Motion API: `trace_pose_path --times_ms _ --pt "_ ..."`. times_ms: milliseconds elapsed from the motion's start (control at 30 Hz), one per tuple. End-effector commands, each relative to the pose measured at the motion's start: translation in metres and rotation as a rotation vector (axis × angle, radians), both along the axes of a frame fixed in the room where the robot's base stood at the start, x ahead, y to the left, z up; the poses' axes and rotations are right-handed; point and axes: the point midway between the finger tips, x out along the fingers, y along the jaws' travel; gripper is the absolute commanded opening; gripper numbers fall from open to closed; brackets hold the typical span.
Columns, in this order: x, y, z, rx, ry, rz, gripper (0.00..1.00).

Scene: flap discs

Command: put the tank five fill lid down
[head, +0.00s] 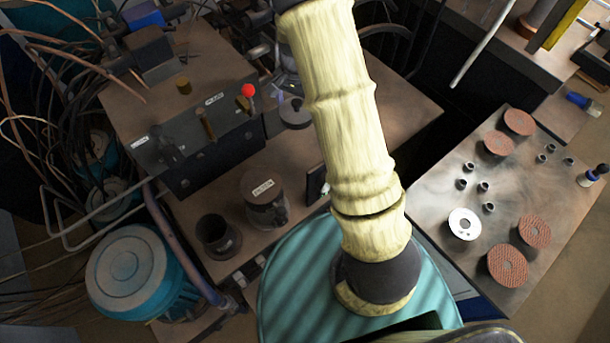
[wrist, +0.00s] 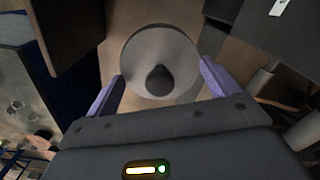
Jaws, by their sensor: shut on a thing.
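In the head view the lid (head: 296,116) shows beside my pale sleeved arm, over the brown bench right of the dark machine box. My gripper (head: 284,97) is partly hidden there by the arm. I cannot tell whether the lid touches anything beneath it. Which tank is number five is not readable.
A labelled dark canister (head: 266,212) and an open dark cylinder (head: 212,240) stand on the bench. The machine box (head: 215,160) has a red-knobbed lever (head: 248,91). A right-hand table (head: 445,185) carries brown discs, a white disc and small rings. Hoses and cables crowd the left.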

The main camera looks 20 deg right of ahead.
Motion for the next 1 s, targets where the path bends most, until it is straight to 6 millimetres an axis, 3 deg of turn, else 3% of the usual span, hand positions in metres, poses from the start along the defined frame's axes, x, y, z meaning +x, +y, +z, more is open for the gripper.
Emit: trace_pose_path --times_ms 33,1000 --pt "-0.003 0.0 -0.01 0.001 0.0 -0.08 0.63" --pt "-0.062 -0.001 -0.108 -0.005 0.003 -1.818 0.63"
